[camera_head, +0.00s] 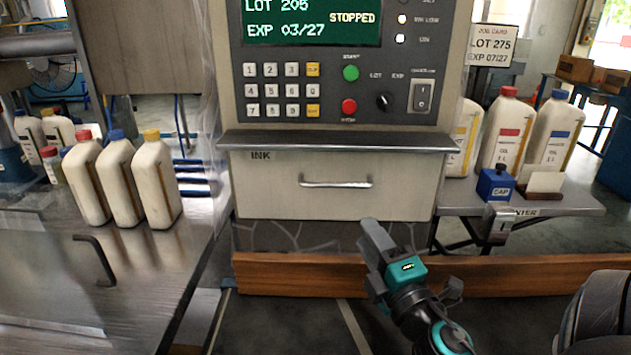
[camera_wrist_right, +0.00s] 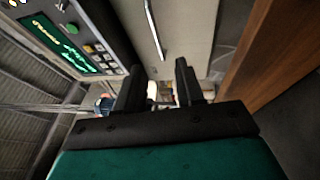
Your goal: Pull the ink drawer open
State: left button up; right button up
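The ink drawer (camera_head: 265,196) is a pale grey front marked INK, below the control panel, and it looks closed. Its silver bar handle (camera_head: 336,184) runs level across the middle. In the right wrist view the handle (camera_wrist_right: 153,25) shows beyond the fingers, running steeply across the drawer front (camera_wrist_right: 185,35). My right gripper (camera_head: 378,238) is below and to the right of the handle, apart from it. In the right wrist view my right gripper (camera_wrist_right: 158,88) has its two fingers spread with nothing between them. My left gripper is not in view.
The control panel (camera_head: 330,105) overhangs the drawer with a dark ledge (camera_head: 340,141). A wooden beam (camera_head: 290,274) runs below it. Several white bottles (camera_head: 120,180) stand on the left metal table. A blue cap box (camera_head: 497,186) and more bottles (camera_head: 505,135) stand on the right counter.

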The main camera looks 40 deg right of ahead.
aim_at(338, 187)
jog(key=shift+n, duration=0.3)
jog(key=p+x, duration=0.1)
jog(key=x, duration=0.3)
jog(key=p+x, duration=0.2)
jog(key=x, duration=0.2)
jog(key=p+x, duration=0.1)
jog(key=x, duration=0.3)
jog(key=shift+r, duration=0.4)
jog(key=shift+w+d, duration=0.15)
jog(key=shift+w, duration=0.3)
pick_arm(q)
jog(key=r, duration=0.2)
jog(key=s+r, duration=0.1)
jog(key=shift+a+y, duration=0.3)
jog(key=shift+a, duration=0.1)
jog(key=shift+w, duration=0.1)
pick_arm(e)
jog(key=shift+c, duration=0.3)
jog(key=c, duration=0.3)
grip_shut()
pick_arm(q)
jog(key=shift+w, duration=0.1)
